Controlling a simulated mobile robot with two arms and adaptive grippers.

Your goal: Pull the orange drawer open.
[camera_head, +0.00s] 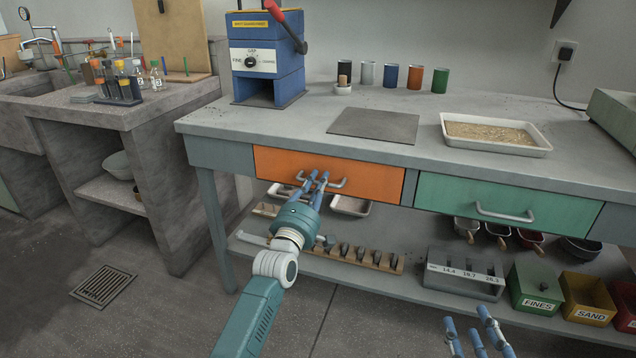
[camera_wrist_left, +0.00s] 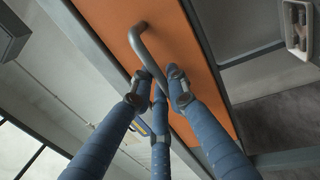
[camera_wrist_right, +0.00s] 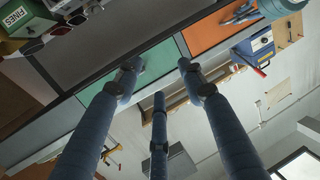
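The orange drawer (camera_head: 335,177) sits under the left part of the bench top, its front looking flush with the bench frame. Its grey bar handle (camera_head: 338,184) also shows in the left wrist view (camera_wrist_left: 141,42). My left gripper (camera_head: 318,178) is at the handle, left of its middle in the head view. In the left wrist view its fingers (camera_wrist_left: 160,78) are drawn close together around the bar; exact contact is partly hidden. My right gripper (camera_head: 477,328) is open and empty, low in front of the bench, with its fingers (camera_wrist_right: 157,75) spread.
A green drawer (camera_head: 470,192) with its own handle is to the right. The bench top holds a blue press (camera_head: 262,60), a grey plate (camera_head: 395,126) and a tray (camera_head: 450,140). The lower shelf holds a weight block (camera_head: 365,259) and bins (camera_head: 540,289).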

